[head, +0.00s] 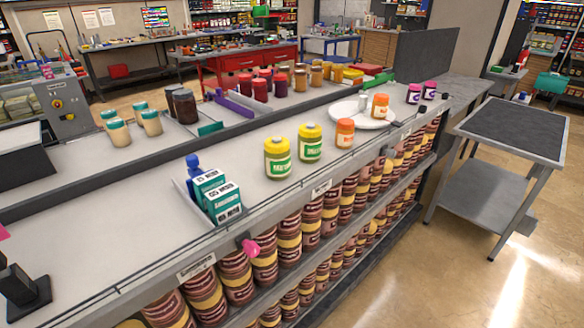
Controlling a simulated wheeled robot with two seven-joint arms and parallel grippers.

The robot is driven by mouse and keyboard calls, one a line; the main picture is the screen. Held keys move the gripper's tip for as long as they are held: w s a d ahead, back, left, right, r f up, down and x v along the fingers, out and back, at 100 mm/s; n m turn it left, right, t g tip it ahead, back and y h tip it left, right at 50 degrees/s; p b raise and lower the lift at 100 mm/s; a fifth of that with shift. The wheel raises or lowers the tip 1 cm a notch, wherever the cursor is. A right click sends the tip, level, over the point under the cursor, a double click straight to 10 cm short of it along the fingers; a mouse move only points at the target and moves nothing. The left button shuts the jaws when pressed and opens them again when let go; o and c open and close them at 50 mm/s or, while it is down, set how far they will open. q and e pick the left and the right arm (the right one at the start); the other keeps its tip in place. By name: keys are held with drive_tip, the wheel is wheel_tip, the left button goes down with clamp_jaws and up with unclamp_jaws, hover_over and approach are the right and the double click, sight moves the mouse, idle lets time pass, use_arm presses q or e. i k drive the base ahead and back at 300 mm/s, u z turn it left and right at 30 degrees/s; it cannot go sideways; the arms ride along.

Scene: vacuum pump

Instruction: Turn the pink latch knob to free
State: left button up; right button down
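A pink knob (251,248) sticks out from the front edge of the counter, on a dark mount, below the green-and-white boxes. Another small pink piece (3,232) shows at the far left edge, mostly cut off by the picture border. I cannot tell from this view which way the knob is turned. Neither of my grippers shows in the head view.
A black object with a flat base (22,292) stands on the counter at lower left. Green-and-white boxes (215,195) and yellow-lidded jars (278,158) stand on the counter. Brown jars (236,278) fill the shelves below. A grey cart (510,130) stands at right; floor around it is clear.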

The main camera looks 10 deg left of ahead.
sight(252, 249)
drive_tip(key=z, duration=2.1)
drive_tip(key=i, duration=2)
drive_tip(key=u, duration=3.3)
